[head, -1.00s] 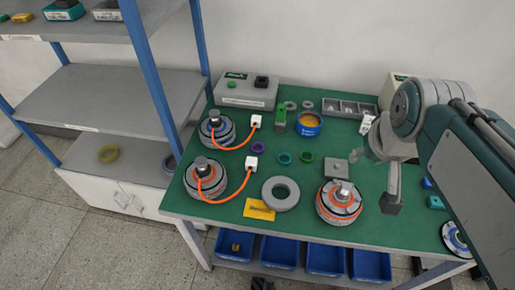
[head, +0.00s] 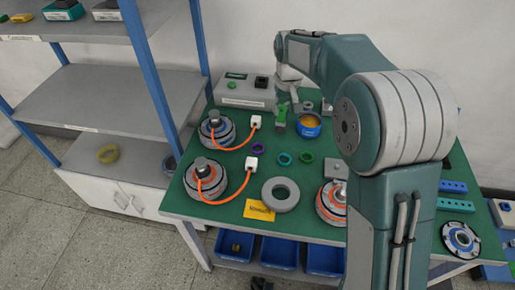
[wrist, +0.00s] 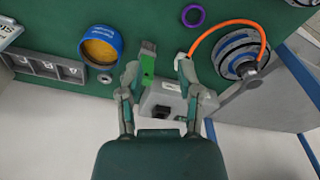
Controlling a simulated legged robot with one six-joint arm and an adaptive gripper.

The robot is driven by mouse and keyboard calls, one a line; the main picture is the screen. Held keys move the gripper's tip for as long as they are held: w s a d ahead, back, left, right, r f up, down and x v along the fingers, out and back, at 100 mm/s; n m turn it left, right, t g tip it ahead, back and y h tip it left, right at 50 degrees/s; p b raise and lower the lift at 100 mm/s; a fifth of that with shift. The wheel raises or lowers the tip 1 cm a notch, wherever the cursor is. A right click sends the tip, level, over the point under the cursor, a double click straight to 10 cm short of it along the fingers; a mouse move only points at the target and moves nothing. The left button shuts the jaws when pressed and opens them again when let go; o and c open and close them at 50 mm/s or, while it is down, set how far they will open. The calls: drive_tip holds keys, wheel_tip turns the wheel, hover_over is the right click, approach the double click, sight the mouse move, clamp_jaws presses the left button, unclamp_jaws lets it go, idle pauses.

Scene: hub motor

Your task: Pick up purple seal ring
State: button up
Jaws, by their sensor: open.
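The purple seal ring (head: 258,149) lies flat on the green bench top, between the two hub motors with orange cables and the teal ring. It also shows in the wrist view (wrist: 193,15) at the top edge, beyond and to the right of my fingertips. My gripper (head: 289,100) is open and empty, over the back part of the bench near the blue tin, behind and to the right of the purple ring. In the wrist view my gripper (wrist: 158,68) has its fingers spread on either side of a green block (wrist: 148,68), which appears lower down.
A teal ring (head: 284,159) and a green ring (head: 305,157) lie right of the purple ring. Hub motors (head: 206,180) with orange cables stand left. A large grey ring (head: 281,193), blue tin (head: 308,125) and grey control box (head: 245,92) are also on the bench.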

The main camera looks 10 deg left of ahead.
drive_tip(key=w+a+f+n+g, duration=0.1)
drive_tip(key=w+a+f, duration=0.2)
drive_tip(key=a+f, duration=0.45)
hover_over(263, 146)
drive_tip(key=f, duration=0.4)
drive_tip(key=w+f, duration=0.1)
drive_tip(key=f, duration=0.1)
drive_tip(key=shift+f, duration=0.25)
drive_tip(key=shift+s+f, duration=0.2)
drive_tip(key=shift+f, duration=1.15)
drive_tip(key=shift+s+f, duration=0.2)
drive_tip(key=shift+f, duration=1.1)
clamp_jaws()
